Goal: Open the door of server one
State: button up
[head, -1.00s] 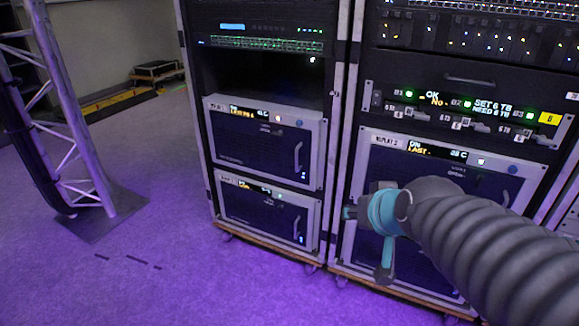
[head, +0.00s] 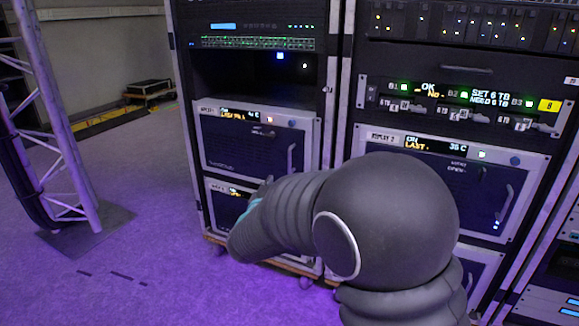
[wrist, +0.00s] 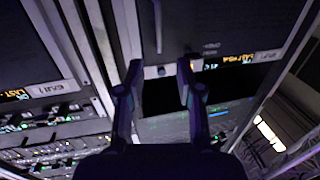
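The left rack holds two grey-framed server units with dark doors, an upper one (head: 250,150) and a lower one (head: 222,212). Their labels are too small to read, so I cannot tell which is server one. The upper unit's door looks shut, with a vertical handle (head: 291,158) at its right side. In the wrist view, upside down, that handle (wrist: 157,25) shows beyond my gripper (wrist: 159,76). My gripper's two fingers are apart and empty, facing this unit's display edge. In the head view my arm hides most of the gripper and lower unit.
The right rack has a unit labelled Replay 2 (head: 455,175), with drive bays (head: 460,100) above. A truss tower (head: 50,120) on a base plate stands at left. The purple floor (head: 150,270) before the left rack is clear.

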aim_at(289, 162)
jog(key=w, duration=0.4)
jog(key=w+d, duration=0.1)
jog(key=w, duration=0.4)
jog(key=w+d, duration=0.1)
jog(key=w, duration=0.3)
jog(key=shift+w+d+b, duration=0.1)
jog(key=shift+w+b, duration=0.2)
jog(key=shift+b, duration=0.05)
grip_shut()
